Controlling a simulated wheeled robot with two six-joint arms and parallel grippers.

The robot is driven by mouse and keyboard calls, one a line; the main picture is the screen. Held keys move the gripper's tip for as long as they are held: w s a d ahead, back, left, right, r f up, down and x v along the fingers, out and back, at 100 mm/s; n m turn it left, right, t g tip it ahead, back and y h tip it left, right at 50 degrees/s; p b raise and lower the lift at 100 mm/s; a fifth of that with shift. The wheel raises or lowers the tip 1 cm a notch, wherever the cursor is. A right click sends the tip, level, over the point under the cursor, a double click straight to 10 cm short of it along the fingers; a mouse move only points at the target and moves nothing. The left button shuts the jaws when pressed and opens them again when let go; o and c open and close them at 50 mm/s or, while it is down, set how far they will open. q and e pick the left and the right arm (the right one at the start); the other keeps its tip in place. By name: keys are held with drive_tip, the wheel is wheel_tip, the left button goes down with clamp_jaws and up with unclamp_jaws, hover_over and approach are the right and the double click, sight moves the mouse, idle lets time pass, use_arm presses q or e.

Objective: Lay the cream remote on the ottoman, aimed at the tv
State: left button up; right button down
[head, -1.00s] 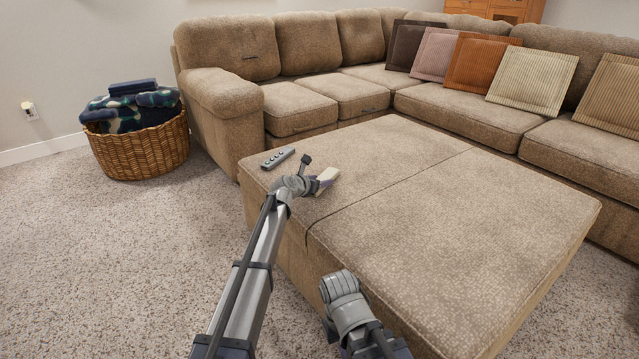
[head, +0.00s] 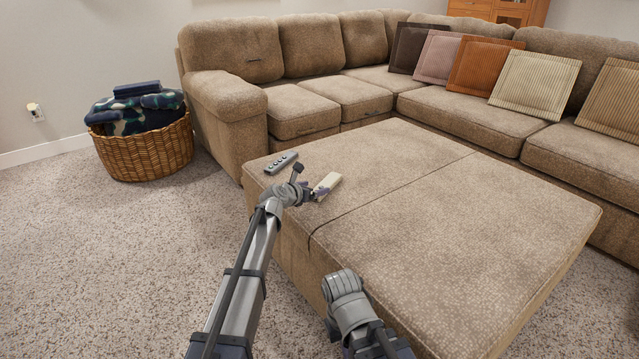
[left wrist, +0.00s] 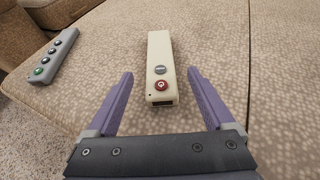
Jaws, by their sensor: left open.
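The cream remote (head: 328,184) lies on the ottoman (head: 440,230), near its left edge. In the left wrist view the cream remote (left wrist: 160,62) lies face up, its red-button end with a small dark patch toward me and its other end pointing away. My left gripper (head: 316,193) is open at the remote's near end. In the left wrist view its purple fingers (left wrist: 160,74) stand on either side of the remote, with gaps on both sides. My right arm's end (head: 345,292) is low by the ottoman's front edge; its fingers cannot be made out. No tv is in view.
A grey remote (head: 281,162) lies left of the cream one, close to the ottoman's corner. A sectional sofa (head: 325,100) with several cushions stands behind. A wicker basket (head: 145,150) of blankets sits on the carpet at left. The ottoman's right side is clear.

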use_arm(q)
drive_tip(key=p+v, duration=0.1)
drive_tip(key=v, duration=0.4)
drive_tip(key=shift+s+r, duration=0.15)
drive_tip(key=shift+s+a, duration=0.15)
